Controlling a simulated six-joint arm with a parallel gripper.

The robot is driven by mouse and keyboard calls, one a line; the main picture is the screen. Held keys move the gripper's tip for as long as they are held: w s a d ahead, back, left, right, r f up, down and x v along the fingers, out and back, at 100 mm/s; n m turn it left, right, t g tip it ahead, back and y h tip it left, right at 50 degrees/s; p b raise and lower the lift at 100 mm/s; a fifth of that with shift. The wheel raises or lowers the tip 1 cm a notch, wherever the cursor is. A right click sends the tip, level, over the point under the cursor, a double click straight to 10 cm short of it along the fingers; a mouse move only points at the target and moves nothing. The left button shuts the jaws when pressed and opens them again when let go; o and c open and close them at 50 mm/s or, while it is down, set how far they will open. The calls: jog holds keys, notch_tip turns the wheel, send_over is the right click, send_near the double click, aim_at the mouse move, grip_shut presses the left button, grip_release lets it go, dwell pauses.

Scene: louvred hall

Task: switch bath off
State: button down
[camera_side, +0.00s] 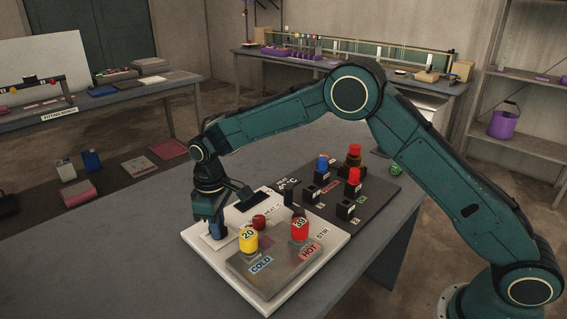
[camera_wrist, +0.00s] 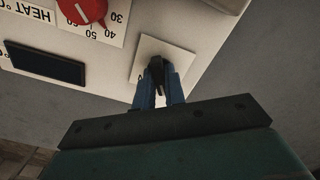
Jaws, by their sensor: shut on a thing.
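The bath (camera_side: 195,239) is a white box with a grey top plate on the table. Its panel carries a dark display (camera_wrist: 45,66) and a red heat dial (camera_wrist: 84,10) with a printed scale. A pale switch plate (camera_wrist: 148,50) sits near the panel's edge, with part of its lettering hidden. My gripper (camera_wrist: 158,88) points down at this plate, with its blue fingers shut on a small dark switch lever (camera_wrist: 156,66). In the side view my gripper (camera_side: 214,234) is at the bath's left end and hides the lever. I cannot tell which way the lever is set.
A yellow-topped container (camera_side: 248,241) and a red-topped container (camera_side: 299,229) stand on the bath near the COLD and HOT labels, close to my gripper. A dark rack (camera_side: 378,193) with several coloured caps lies behind. The table (camera_side: 130,245) left of the bath is clear.

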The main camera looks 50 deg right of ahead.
jog(key=c, duration=1.4)
grip_release()
jog(key=shift+r, duration=0.2)
jog(key=shift+r, duration=3.35)
jog(key=shift+r, duration=0.1)
notch_tip(320, 180, up, 14)
jog(key=shift+f, duration=0.2)
